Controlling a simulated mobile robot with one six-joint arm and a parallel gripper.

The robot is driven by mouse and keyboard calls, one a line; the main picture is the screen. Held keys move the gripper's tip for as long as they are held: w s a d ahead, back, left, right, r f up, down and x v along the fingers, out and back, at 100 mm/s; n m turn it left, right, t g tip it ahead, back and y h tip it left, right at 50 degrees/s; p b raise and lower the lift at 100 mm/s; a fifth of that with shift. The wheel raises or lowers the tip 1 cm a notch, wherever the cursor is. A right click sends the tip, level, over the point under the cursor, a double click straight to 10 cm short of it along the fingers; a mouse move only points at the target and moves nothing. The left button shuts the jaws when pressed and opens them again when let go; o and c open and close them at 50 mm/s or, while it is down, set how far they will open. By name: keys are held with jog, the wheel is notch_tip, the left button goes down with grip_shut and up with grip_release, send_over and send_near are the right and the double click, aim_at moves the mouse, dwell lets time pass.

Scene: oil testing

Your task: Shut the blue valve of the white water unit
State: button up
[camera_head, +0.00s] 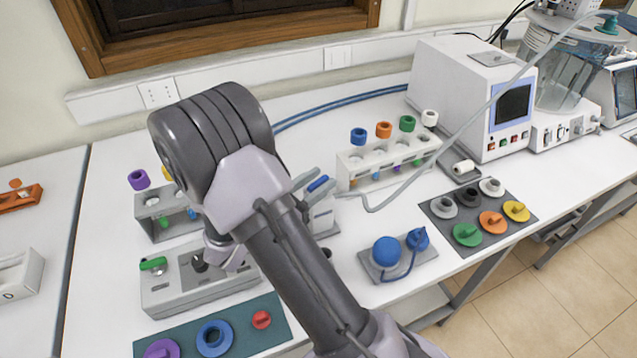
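A small white unit (321,217) stands on the bench near the middle, partly hidden behind my arm. A blue lever handle (318,183) shows at its top, slanting up to the right; I take it for the blue valve of the water unit. Whether the valve is open or shut is too small to tell. A pale grey hose (383,204) loops close to it from the right. My arm crosses the middle of the view, and its large dark joint is left of the blue handle.
Right of the unit are a white rack (367,167) with coloured caps, a blue-capped stand (391,272) and a dark mat (448,221) with coloured stoppers.

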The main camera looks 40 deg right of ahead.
jog(key=shift+d, duration=0.1)
grip_shut()
jog(key=m+g+p, duration=0.2)
jog(key=g+p, duration=0.1)
jog(key=shift+r, duration=0.4)
jog(key=m+g+p, duration=0.2)
jog(key=g, duration=0.1)
jog(key=shift+f, duration=0.1)
jog(key=shift+f+m+g, duration=0.25)
jog(key=shift+m+g, duration=0.05)
jog(key=shift+g, duration=0.3)
grip_release()
